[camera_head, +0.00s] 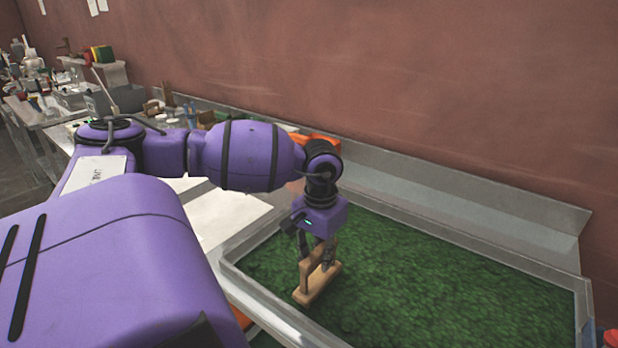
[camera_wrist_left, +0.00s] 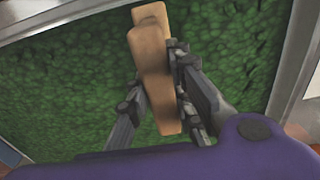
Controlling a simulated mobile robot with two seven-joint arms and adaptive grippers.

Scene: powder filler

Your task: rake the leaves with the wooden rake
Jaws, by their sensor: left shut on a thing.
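The wooden rake (camera_head: 316,283) is a light brown piece with a short handle and a wider head. My left gripper (camera_head: 320,252) is shut on its handle and holds it over the left part of the leaves, with the head low. I cannot tell whether the head touches them. The green leaves (camera_head: 430,285) fill a shallow grey tray (camera_head: 465,238) in an even-looking layer. In the left wrist view the rake (camera_wrist_left: 152,60) shows between the fingers of my left gripper (camera_wrist_left: 160,90), above the leaves (camera_wrist_left: 70,80). My right gripper is not in view.
A raised grey panel (camera_head: 460,200) stands along the tray's back, before a reddish wall (camera_head: 420,80). An orange thing (camera_head: 318,138) lies behind my left wrist. A bench (camera_head: 55,125) with bottles and boxes is at the far left.

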